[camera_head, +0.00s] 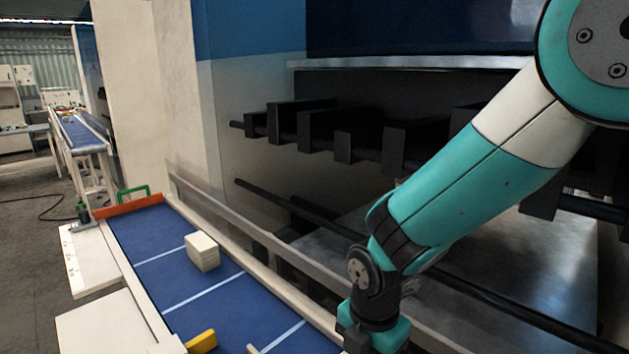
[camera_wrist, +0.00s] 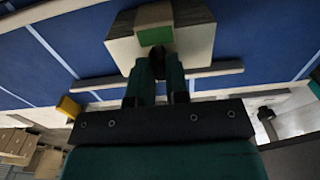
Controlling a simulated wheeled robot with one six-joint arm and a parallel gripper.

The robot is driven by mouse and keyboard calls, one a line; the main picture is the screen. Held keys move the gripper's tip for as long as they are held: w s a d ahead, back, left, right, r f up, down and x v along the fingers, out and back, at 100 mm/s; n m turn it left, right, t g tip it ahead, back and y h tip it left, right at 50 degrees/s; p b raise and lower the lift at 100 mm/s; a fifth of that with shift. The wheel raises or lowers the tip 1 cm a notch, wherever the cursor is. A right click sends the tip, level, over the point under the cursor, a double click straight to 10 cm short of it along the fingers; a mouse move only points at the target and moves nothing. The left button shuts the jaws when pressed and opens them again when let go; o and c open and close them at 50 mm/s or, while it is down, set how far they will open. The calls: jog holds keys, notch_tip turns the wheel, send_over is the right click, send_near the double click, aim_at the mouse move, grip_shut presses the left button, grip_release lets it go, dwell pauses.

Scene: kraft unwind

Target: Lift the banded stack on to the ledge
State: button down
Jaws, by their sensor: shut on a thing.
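The fingers hide part of the stack. The blue belt (camera_wrist: 255,25) lies behind it; I cannot tell whether the stack touches it. In the head view my gripper and this stack are below the frame; only my arm shows at the right. I cannot tell which surface is the ledge.
A cream stack (camera_head: 202,251) sits on the blue belt (camera_head: 155,245) in the head view. A yellow block (camera_head: 201,341) is at the belt's near side, and an orange end bar (camera_head: 128,206) crosses its far end. A metal rail (camera_head: 235,225) and dark rollers (camera_head: 318,127) border the right side.

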notch_tip(320, 180, up, 23)
jog(key=p, duration=1.2)
dwell(1.7)
jog(key=w+a, duration=0.8)
jog(key=shift+w+a, duration=0.25)
jog(key=shift+a, duration=0.05)
dwell(0.6)
jog(key=w+a, duration=0.8)
jog(key=shift+w+a, duration=0.2)
jog(key=shift+a, duration=0.05)
dwell(0.6)
